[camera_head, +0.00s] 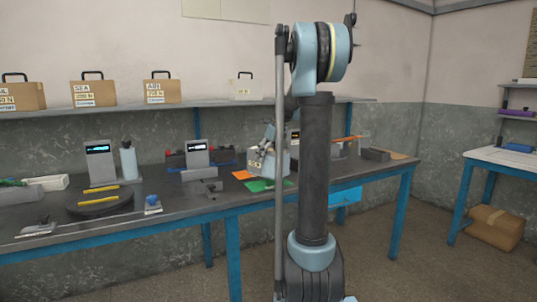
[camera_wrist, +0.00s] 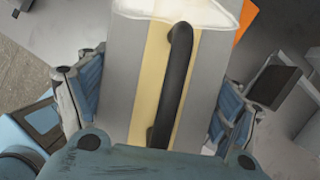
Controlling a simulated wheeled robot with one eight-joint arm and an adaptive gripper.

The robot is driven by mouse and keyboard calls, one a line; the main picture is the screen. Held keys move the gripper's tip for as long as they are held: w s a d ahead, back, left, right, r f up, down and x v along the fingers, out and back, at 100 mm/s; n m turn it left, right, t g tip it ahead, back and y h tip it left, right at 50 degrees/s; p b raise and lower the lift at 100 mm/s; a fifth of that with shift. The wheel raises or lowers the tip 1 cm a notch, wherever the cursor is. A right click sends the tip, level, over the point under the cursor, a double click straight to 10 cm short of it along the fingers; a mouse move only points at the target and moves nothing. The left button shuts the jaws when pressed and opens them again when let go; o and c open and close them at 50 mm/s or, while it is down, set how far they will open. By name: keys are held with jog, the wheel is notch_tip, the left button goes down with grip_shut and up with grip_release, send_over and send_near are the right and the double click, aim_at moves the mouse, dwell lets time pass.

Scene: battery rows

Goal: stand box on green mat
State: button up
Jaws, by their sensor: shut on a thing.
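A grey box with a cream strip and a black handle (camera_wrist: 172,85) fills the middle of the wrist view. My gripper (camera_wrist: 158,88) has a finger on each side of the box and is shut on it. In the head view the pale box (camera_head: 279,163) is at the bench's middle, just behind and above the green mat (camera_head: 262,186), with my gripper (camera_head: 266,141) at its upper left. I cannot tell whether the box touches the mat. My arm hides part of the area to its right.
An orange mat (camera_head: 243,175) lies left of the green mat. Left along the bench (camera_head: 185,212) are a grey display unit (camera_head: 197,155), a white bottle (camera_head: 129,162) and a dark round plate (camera_head: 84,204). A shelf (camera_head: 215,103) with several handled boxes runs behind.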

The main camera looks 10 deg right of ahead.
aim_at(268, 164)
jog(key=shift+f, duration=2.3)
jog(key=o, duration=2)
